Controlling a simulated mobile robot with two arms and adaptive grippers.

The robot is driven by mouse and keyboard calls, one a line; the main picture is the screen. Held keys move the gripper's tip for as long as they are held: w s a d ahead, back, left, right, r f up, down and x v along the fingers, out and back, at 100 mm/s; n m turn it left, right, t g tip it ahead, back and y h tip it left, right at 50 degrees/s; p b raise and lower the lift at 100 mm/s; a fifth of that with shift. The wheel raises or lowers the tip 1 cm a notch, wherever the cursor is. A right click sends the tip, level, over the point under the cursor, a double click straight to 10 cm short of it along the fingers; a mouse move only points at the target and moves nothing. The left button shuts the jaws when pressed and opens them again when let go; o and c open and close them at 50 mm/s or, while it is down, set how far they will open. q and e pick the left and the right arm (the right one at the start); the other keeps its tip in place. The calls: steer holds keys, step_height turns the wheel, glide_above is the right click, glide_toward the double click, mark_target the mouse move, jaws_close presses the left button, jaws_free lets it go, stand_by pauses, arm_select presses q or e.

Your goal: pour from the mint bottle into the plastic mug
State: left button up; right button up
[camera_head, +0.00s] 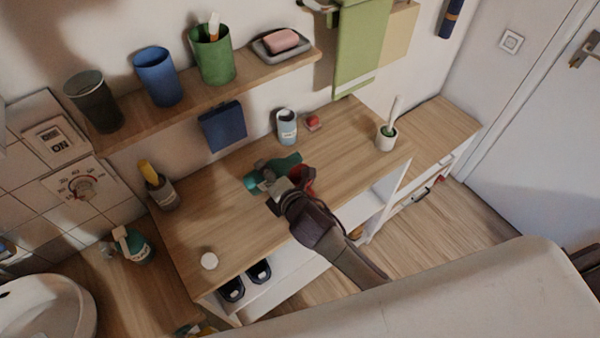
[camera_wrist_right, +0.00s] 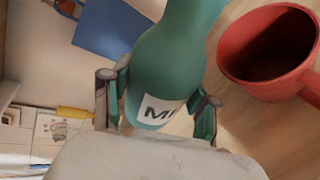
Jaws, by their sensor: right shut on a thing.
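The mint bottle (camera_wrist_right: 165,55) is teal with a white label reading "MI". My right gripper (camera_wrist_right: 160,105) is shut on its body. In the head view the bottle (camera_head: 287,162) shows partly beyond the gripper (camera_head: 268,178), above the wooden tabletop; it looks tilted, but the exact angle is hidden. The red plastic mug (camera_wrist_right: 270,50) is to the right of the bottle in the wrist view, apart from it, with its open mouth showing and its handle at the right. In the head view the mug (camera_head: 307,176) is mostly hidden behind my right gripper. My left gripper is not in view.
A pale blue cup (camera_head: 287,127) and a red item (camera_head: 313,122) stand at the back of the table. A white pot with a brush (camera_head: 386,137) is at the right, a cup with a yellow handle (camera_head: 162,191) at the left. A shelf (camera_head: 190,98) with cups hangs above.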

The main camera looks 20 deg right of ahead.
steer(key=shift+s+a, duration=0.1)
steer(key=shift+s, duration=0.05)
steer(key=shift+w, duration=0.2)
steer(key=shift+s+b, duration=0.2)
steer(key=shift+b, duration=0.1)
steer(key=shift+w+m+y, duration=0.15)
steer(key=shift+m+y, duration=0.15)
stand_by(0.4)
steer(key=shift+b, duration=0.35)
steer(key=shift+a, duration=0.1)
stand_by(0.4)
steer(key=shift+m, duration=0.3)
